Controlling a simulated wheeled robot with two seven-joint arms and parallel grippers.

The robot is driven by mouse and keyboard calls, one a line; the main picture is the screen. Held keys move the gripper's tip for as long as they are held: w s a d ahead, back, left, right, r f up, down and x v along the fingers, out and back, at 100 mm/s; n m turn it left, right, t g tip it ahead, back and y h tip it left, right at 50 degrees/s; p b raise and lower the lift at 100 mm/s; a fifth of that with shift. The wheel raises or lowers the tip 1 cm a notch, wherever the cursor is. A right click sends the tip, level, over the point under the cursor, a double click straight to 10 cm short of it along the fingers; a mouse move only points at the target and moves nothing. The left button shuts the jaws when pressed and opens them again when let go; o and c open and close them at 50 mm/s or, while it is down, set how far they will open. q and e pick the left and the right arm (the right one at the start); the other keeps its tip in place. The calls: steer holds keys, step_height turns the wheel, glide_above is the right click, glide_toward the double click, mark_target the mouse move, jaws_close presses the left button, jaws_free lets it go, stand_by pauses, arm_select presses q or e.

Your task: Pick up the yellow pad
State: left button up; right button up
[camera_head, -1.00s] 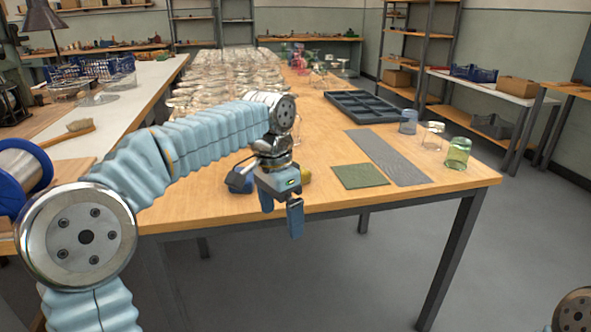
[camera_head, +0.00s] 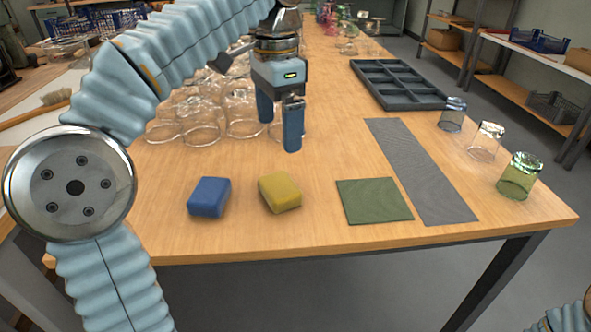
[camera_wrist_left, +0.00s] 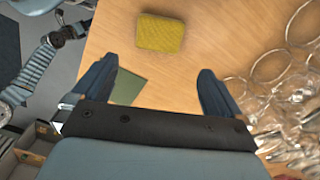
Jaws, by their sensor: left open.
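The yellow pad (camera_head: 280,192) lies flat on the wooden table near its front edge, just right of a blue pad (camera_head: 209,197). My left gripper (camera_head: 279,128) is open and empty, pointing down above the table, behind the yellow pad in the head view and apart from it. In the left wrist view the yellow pad (camera_wrist_left: 160,33) shows whole, beyond the two open fingertips and roughly midway between them. My right gripper is out of view; only a bit of my right arm shows at the lower right corner.
Clear upturned glasses (camera_head: 240,108) crowd the table left of and behind my left gripper. A green square mat (camera_head: 374,201) and a grey strip mat (camera_head: 420,170) lie to the right. A dark compartment tray (camera_head: 400,99), small glasses and a green glass (camera_head: 518,178) stand farther right.

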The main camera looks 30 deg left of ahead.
arm_select(q)
steer(key=b, duration=0.2)
glide_above(279, 184)
steer(key=f, duration=0.7)
steer(key=shift+w+f, duration=0.2)
steer(key=f, duration=0.2)
steer(key=f+b, duration=0.1)
steer(key=f, duration=0.3)
steer(key=shift+s, duration=0.25)
steer(key=c, duration=0.6)
steer(key=shift+d+r, duration=0.1)
steer(key=shift+r, duration=1.3)
steer(key=shift+c, duration=0.3)
steer(key=s+d+r+p, duration=0.1)
steer(key=s+d+r, duration=0.7)
steer(key=s+r, duration=0.2)
steer(key=shift+s+d, duration=0.25)
steer(key=shift+s, duration=0.3)
